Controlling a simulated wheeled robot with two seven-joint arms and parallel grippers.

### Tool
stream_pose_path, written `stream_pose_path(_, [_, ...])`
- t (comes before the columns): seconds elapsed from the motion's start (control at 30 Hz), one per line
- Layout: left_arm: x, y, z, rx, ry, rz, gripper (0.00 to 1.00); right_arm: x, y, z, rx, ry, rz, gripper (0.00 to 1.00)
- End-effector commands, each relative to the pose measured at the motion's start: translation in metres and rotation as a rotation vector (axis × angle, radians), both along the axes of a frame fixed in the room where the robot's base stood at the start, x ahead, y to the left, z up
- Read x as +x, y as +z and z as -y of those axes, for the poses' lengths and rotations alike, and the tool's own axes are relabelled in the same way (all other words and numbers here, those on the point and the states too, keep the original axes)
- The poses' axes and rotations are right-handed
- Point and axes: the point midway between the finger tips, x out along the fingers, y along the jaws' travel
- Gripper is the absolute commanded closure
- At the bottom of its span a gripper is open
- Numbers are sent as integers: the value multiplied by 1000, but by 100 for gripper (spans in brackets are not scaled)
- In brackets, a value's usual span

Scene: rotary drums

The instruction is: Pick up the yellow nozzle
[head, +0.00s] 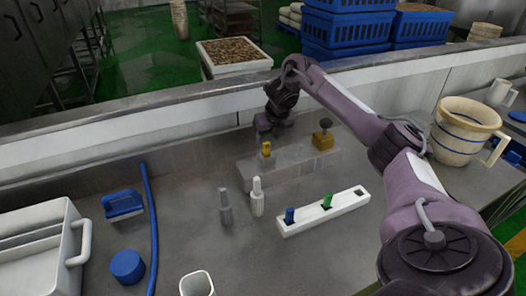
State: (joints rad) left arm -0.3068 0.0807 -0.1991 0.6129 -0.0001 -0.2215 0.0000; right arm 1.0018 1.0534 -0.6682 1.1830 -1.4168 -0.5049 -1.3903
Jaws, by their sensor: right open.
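The yellow nozzle (266,149) stands upright at the left part of a grey block (290,170) at the back of the steel counter. My right gripper (267,134) points down just above it, open. Its fingers are small and dark here, and I cannot tell whether they reach around the nozzle's top. My left gripper is not in view.
A brass piece with a dark knob (322,138) sits on the block's right. Nearer stand a grey nozzle (226,208), a white nozzle (257,198) and a white rack (343,206) holding blue and green nozzles. A blue hose (151,220) lies left; a pitcher (460,130) stands right.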

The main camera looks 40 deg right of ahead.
Motion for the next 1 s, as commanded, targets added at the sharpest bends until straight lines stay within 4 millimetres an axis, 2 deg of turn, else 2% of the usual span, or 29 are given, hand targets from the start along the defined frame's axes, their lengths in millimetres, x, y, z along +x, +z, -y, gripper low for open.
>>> stream_pose_path(0.2, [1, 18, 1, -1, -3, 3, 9, 7, -27, 1, 2, 0, -6, 54])
stream_pose_path(0.33, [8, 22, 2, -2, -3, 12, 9, 14, -44, 3, 2, -1, -1, 54])
stream_pose_path(0.5, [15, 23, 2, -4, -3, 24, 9, 17, -51, 5, -1, -1, 1, 54])
stream_pose_path(0.67, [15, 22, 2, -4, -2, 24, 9, 17, -51, 5, -1, 0, 1, 55])
stream_pose_path(1.0, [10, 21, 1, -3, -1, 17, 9, 17, -50, 5, -1, 0, 1, 99])
